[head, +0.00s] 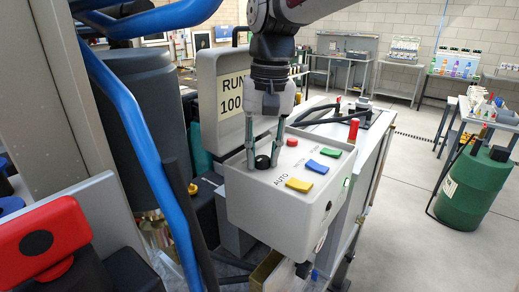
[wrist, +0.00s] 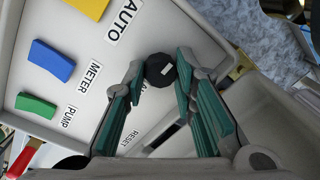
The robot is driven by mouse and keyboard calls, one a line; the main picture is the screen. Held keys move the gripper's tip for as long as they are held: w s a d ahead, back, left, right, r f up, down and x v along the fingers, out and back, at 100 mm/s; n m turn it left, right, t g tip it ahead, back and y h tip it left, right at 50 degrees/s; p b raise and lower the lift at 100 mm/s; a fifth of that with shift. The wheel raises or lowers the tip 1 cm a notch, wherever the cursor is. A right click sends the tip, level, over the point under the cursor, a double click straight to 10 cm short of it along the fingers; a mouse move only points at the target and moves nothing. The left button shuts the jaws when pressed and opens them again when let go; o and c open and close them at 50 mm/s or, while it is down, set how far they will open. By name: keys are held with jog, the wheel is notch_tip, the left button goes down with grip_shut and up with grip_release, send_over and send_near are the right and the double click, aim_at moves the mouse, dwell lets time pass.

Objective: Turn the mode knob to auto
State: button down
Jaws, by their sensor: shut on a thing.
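The mode knob (wrist: 161,70) is a small black knob with a white pointer mark, on the top face of a grey control box (head: 240,206). It also shows in the head view (head: 262,162). My gripper (head: 262,155) points down at the box, and its green-padded fingers are shut on the knob, one on each side; the fingertips also show in the wrist view (wrist: 160,68). The AUTO label (wrist: 123,20) lies beside the knob. Another label by the knob is partly hidden by a finger. The pointer's exact setting is hard to tell.
The box also carries a yellow switch (head: 299,184), a blue switch (head: 317,166), a green switch (head: 330,152) and a red button (head: 292,142). A RUN 100 sign (head: 232,92) stands behind it. A blue pipe (head: 135,120) runs at the left. Open floor lies at the right.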

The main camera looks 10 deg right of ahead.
jog(key=shift+m, duration=0.3)
jog(key=m, duration=0.6)
jog(key=shift+s+m+t, duration=0.1)
jog(key=shift+m+t, duration=0.2)
jog(key=m, duration=0.3)
jog(key=shift+a+m+p, duration=0.15)
jog(key=shift+m+p, duration=0.15)
jog(key=shift+p, duration=0.05)
jog(key=shift+m+h+p, duration=0.3)
jog(key=shift+m+p, duration=0.15)
jog(key=shift+m, duration=1.45)
jog(key=c, duration=1.4)
grip_release()
jog(key=shift+o, duration=0.5)
